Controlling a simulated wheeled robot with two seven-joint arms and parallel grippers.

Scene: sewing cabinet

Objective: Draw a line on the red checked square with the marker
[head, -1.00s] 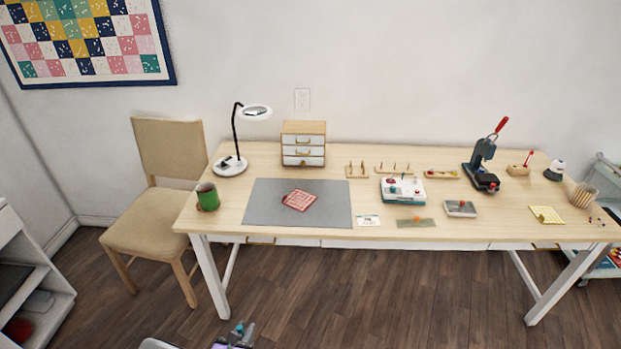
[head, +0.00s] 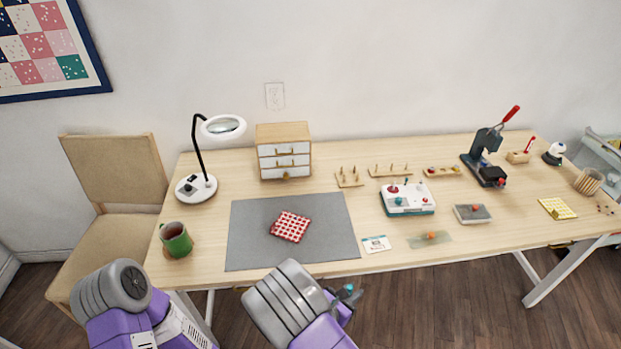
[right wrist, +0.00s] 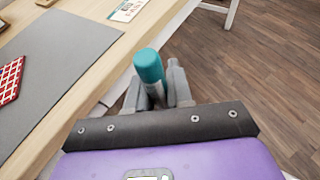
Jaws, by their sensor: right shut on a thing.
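The red checked square (head: 290,226) lies flat on the grey mat (head: 250,253) on the table. Part of it shows at the left edge of the right wrist view (right wrist: 10,79). My right gripper (head: 349,294) is below and to the right of the square in the head view, in front of the table's front edge. It is shut on the marker, whose teal end (right wrist: 149,67) stands up between the fingers in the right wrist view. The rest of the marker is hidden. My left arm shows at lower left, but its gripper is out of view.
A green mug (head: 176,240) stands left of the mat. A lamp (head: 196,187) and a small drawer box (head: 283,150) stand behind it. A white card (head: 376,244) and a white-and-teal device (head: 407,199) are to the right. The mat around the square is clear.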

